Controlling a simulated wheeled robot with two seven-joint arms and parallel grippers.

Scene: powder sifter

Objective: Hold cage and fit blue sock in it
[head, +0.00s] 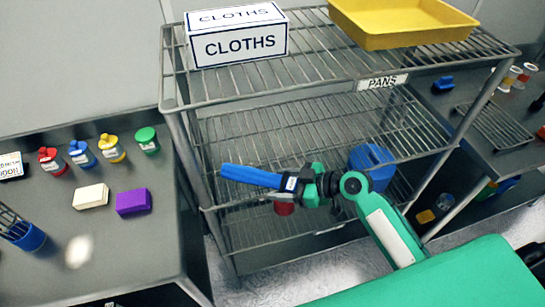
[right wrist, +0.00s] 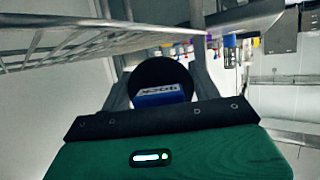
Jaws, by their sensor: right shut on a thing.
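The blue sock (head: 252,177) is a long blue piece that sticks out to the left from my right gripper (head: 292,184), in front of the wire rack. The gripper is shut on its labelled right end. In the right wrist view the sock's blue end with white lettering (right wrist: 160,97) sits between the two fingers, below a dark round shape. What seems to be the cage (head: 26,238), dark wires with a blue ring, lies tilted on the left bench at the picture's left edge, partly cut off. It is well apart from the sock. My left gripper is not in view.
The left bench (head: 140,237) holds several colour-capped jars (head: 110,148), a cream block (head: 91,196), a purple block (head: 133,202) and a blurred white patch (head: 78,251). The wire rack (head: 290,130) carries a CLOTHS box (head: 238,40) and a yellow pan (head: 400,30). A blue container (head: 372,163) stands lower.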

